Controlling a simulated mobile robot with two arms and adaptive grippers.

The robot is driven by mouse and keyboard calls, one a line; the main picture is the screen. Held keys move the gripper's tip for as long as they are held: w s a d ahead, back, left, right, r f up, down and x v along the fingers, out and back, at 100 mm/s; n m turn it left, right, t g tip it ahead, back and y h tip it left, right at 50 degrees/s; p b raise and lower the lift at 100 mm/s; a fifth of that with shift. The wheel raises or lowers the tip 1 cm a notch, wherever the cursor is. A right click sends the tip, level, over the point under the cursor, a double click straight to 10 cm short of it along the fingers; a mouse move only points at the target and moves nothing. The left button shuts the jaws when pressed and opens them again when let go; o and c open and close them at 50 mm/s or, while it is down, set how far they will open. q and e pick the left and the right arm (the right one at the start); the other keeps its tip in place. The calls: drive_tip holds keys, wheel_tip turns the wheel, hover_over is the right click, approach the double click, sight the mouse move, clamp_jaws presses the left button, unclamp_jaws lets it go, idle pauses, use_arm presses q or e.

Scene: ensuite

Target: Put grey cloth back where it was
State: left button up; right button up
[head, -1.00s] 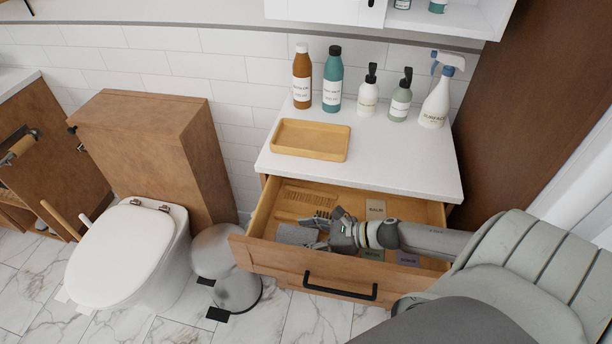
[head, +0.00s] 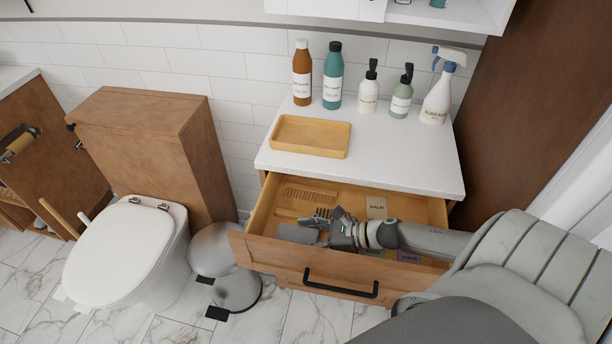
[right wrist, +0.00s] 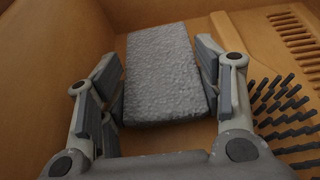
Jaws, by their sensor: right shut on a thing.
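The grey cloth (head: 293,233) is a small rough-textured rectangular block at the left front inside the open drawer (head: 262,252). In the right wrist view the cloth (right wrist: 163,72) sits between the two fingers, close to the drawer's wooden wall. My right gripper (head: 322,232) reaches into the drawer from the right and is shut on the cloth; its fingers (right wrist: 160,90) lie along the cloth's two long sides. Whether the cloth touches the drawer floor is hard to tell. My left gripper is not in view.
A wooden comb (head: 308,194) and a dark-bristled brush (right wrist: 285,110) lie beside the cloth. Labelled cards, one marked balm (head: 376,207), lie farther right. The counter (head: 385,165) above holds a wooden tray (head: 335,153) and several bottles. A grey bin (head: 222,262) stands left of the drawer.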

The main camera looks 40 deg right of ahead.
drive_tip(key=o, duration=1.2)
drive_tip(key=shift+f, duration=0.1)
drive_tip(key=shift+c, duration=0.2)
drive_tip(key=shift+v, duration=3.8)
